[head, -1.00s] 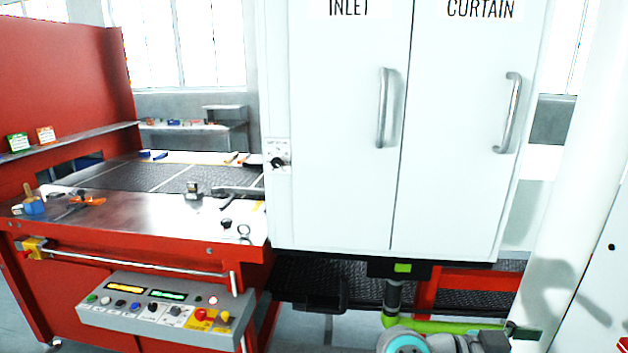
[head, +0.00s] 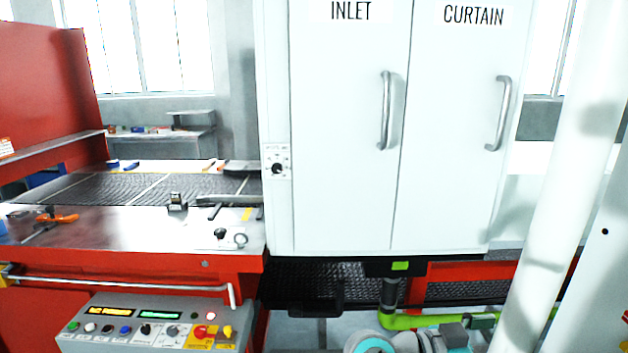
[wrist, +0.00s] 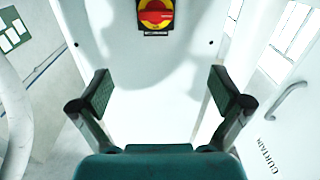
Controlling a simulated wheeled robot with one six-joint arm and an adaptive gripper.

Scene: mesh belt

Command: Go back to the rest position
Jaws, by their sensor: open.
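My gripper (wrist: 158,95) is open and empty in the wrist view, its two padded fingers wide apart. Beyond it is a white panel (wrist: 150,75) with a red and yellow rotary switch (wrist: 156,14) near the top of the picture. I cannot tell how far the fingers are from the panel. In the head view, part of my arm shows at the bottom, right of the middle, in front of the machine; the gripper cannot be made out there.
White cabinet doors marked INLET (head: 345,130) and CURTAIN (head: 450,130) fill the middle. A red bench (head: 130,228) with a mesh belt (head: 110,188) and loose tools stands left. A control panel (head: 150,328) juts out in front. A white pipe (head: 565,190) stands right.

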